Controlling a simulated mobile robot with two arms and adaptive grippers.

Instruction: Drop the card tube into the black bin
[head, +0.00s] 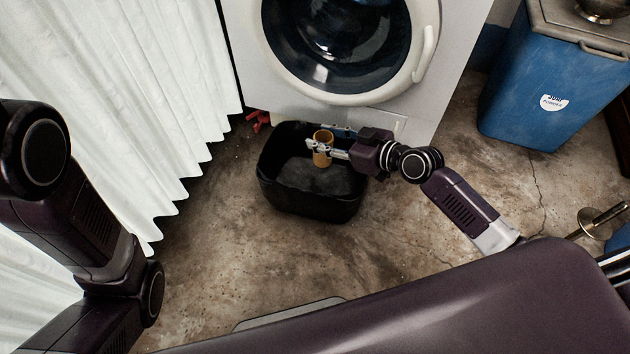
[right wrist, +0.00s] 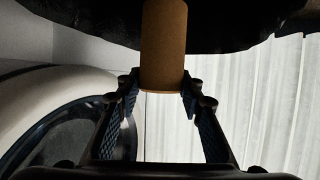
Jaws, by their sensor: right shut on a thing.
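The card tube (head: 322,157) is a short brown cylinder with an open top in the head view. My right gripper (head: 325,147) is shut on it, with a finger on each side. The tube stands roughly upright over the black bin (head: 290,205), inside the outline of its opening. How high it is above the bin floor is hard to tell. In the right wrist view, the tube (right wrist: 163,45) is between the fingertips of my right gripper (right wrist: 161,84). My left arm shows at the left of the head view, but its gripper is not in view.
A white washing machine (head: 455,45) stands right behind the bin. A white curtain (head: 120,70) hangs on the left. A blue container (head: 520,105) stands at the back right. A small red object (head: 258,121) lies behind the bin. The concrete floor (head: 400,245) in front is clear.

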